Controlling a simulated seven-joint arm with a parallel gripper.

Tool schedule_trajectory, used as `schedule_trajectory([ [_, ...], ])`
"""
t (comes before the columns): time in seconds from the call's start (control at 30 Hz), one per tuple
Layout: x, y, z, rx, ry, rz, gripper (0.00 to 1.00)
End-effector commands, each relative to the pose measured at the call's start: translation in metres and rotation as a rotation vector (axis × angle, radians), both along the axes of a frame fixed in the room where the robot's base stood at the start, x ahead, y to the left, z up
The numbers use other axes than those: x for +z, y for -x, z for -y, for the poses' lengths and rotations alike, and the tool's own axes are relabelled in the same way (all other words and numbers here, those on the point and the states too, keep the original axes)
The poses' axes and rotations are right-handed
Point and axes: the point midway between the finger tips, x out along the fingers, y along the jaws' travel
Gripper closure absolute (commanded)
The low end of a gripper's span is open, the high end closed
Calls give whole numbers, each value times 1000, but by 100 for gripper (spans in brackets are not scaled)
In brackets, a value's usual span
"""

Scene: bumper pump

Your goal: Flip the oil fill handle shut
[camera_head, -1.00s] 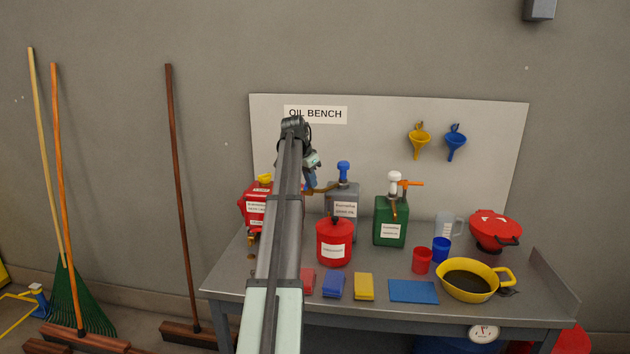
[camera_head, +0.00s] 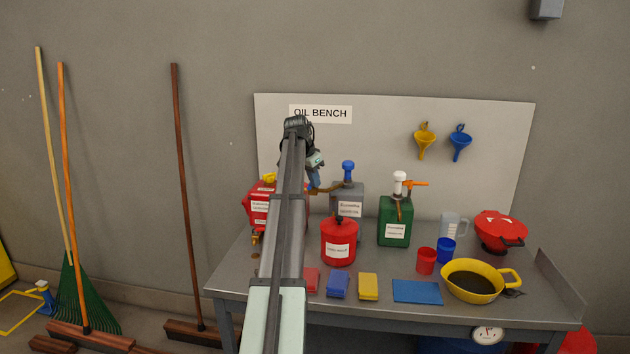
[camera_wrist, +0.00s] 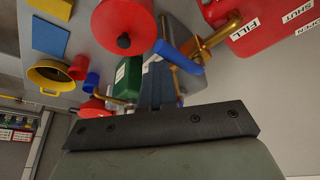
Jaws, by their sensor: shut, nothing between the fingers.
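The red can (camera_head: 260,206) stands at the back left of the bench, partly hidden behind my arm. A yellow part (camera_head: 269,179) sits on its top. In the wrist view the red can (camera_wrist: 262,28) fills the upper right, with FILL, SHUT and OPEN labels. A brass piece (camera_wrist: 212,40) is beside it; I cannot tell whether it is the fill handle or a neighbouring pump's spout. My gripper (camera_head: 314,187) is shut and empty, above the bench between the red can and the grey can (camera_head: 347,199). I cannot tell whether it touches the brass spout (camera_head: 330,188) near it.
A red round canister (camera_head: 338,243) stands in front of my gripper. To the right are a green can (camera_head: 394,222) with an orange handle (camera_head: 416,184), a red cup (camera_head: 426,261) and a yellow pan (camera_head: 497,293). The back panel (camera_head: 380,125) rises behind.

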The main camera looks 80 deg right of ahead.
Motion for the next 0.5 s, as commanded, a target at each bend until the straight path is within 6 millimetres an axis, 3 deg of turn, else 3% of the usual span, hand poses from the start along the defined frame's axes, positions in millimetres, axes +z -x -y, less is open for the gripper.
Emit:
schedule_trajectory([
  [0.03, -1, -5, -3, 10, -6, 13, 100],
  [0.13, 1, 5, -3, 7, -6, 11, 100],
  [0.33, 8, 42, -1, -1, -2, 3, 100],
  [0.5, 44, 26, 2, 2, 1, 3, 100],
])
